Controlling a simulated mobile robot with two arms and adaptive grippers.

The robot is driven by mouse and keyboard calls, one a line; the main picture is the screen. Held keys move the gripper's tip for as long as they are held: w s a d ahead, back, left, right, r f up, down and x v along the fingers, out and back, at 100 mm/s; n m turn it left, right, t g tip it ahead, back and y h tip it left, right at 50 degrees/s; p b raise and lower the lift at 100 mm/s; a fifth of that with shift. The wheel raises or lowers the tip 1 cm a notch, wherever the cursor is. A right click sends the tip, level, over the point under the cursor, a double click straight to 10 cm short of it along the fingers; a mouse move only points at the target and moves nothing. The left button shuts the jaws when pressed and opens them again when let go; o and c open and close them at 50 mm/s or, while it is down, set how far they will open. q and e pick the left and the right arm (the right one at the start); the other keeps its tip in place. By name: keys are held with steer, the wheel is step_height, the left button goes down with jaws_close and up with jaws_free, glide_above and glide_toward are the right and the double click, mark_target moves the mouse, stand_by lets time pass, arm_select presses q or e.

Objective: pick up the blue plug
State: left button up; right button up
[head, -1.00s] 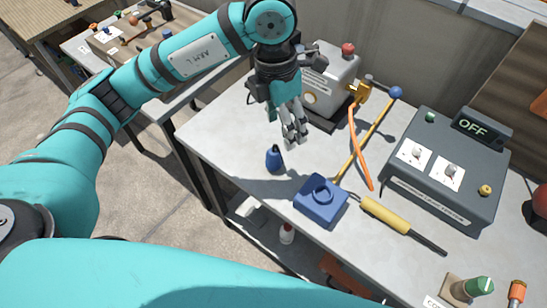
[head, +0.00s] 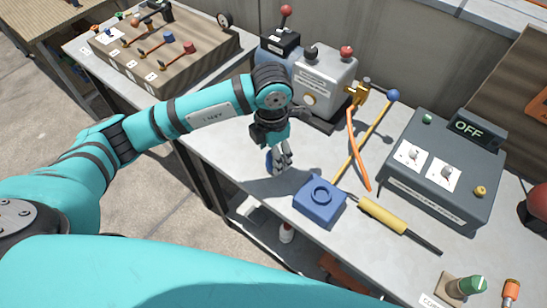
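The small dark blue plug (head: 269,162) stands on the grey table near its left front edge, and my gripper hides much of it. My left gripper (head: 281,163) points down at the plug, with its fingers level with it. I cannot tell whether the fingers touch the plug or are closed on it. A blue square block with a round ring on top (head: 319,203) sits just right of and nearer than the plug. My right gripper is not in view.
A yellow-handled tool (head: 384,215), an orange strip (head: 358,150) and a rod with a blue ball (head: 375,125) lie to the right. A grey control box marked OFF (head: 440,200) stands further right. A silver box with red knob (head: 325,80) stands behind.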

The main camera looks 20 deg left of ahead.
arm_select(q)
steer(key=f, duration=0.4)
steer(key=shift+w+f+p, duration=0.1)
steer(key=shift+w+p, duration=0.15)
steer(key=shift+p, duration=0.15)
steer(key=c, duration=1.3)
